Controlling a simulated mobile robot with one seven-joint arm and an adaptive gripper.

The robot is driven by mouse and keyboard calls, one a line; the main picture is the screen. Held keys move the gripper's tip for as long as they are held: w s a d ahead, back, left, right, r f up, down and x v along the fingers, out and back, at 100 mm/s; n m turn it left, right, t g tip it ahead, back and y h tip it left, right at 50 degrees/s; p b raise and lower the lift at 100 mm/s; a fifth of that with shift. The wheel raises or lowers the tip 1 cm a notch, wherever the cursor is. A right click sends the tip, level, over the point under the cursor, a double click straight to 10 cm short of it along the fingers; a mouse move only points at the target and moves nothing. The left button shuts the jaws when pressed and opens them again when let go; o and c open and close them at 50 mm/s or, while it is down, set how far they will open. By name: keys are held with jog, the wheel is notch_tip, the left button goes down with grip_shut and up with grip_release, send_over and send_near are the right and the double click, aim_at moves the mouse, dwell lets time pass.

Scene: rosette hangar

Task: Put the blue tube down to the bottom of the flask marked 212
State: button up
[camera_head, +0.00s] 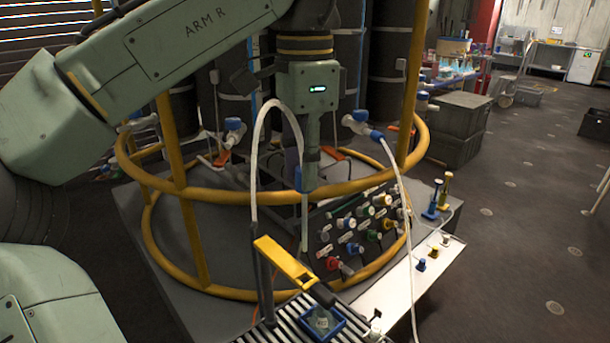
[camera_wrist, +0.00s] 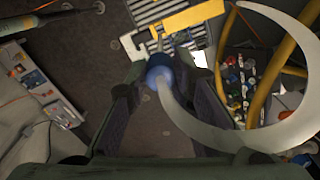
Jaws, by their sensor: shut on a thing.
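A whitish tube with a blue collar (camera_head: 298,178) arcs up from a dark post and comes down through my gripper (camera_head: 303,188). My gripper is shut on it at the blue collar, which also shows between my finger pads in the wrist view (camera_wrist: 158,72). The free end hangs roughly straight down, ending in the air behind the yellow bar. A small pale flask (camera_head: 320,322) sits low in a blue square holder (camera_head: 338,326) at the bottom of the head view. Its marking is too small to read surely. The tube end is above and apart from it.
A yellow bar (camera_head: 284,262) reaches over towards the flask. A slatted rack (camera_head: 275,335) lies under the holder. Yellow ring rails (camera_head: 200,292) surround the area. A panel of coloured knobs (camera_head: 358,228) stands to the right, and another white hose (camera_head: 405,205) hangs there.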

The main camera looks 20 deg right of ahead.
jog(key=shift+r, duration=0.1)
jog(key=w+d+f+m+b, duration=0.1)
jog(key=w+d+f, duration=0.1)
jog(key=f, duration=0.5)
jog(key=w+d+f+m+b, duration=0.2)
jog(key=d+f, duration=0.1)
jog(key=f, duration=0.4)
jog(key=w+d+f+m+b, duration=0.1)
jog(key=w+d+f, duration=0.1)
jog(key=f, duration=0.6)
jog(key=shift+w+d, duration=0.2)
jog(key=shift+w, duration=0.35)
jog(key=shift+f, duration=0.35)
jog(key=shift+f, duration=1.05)
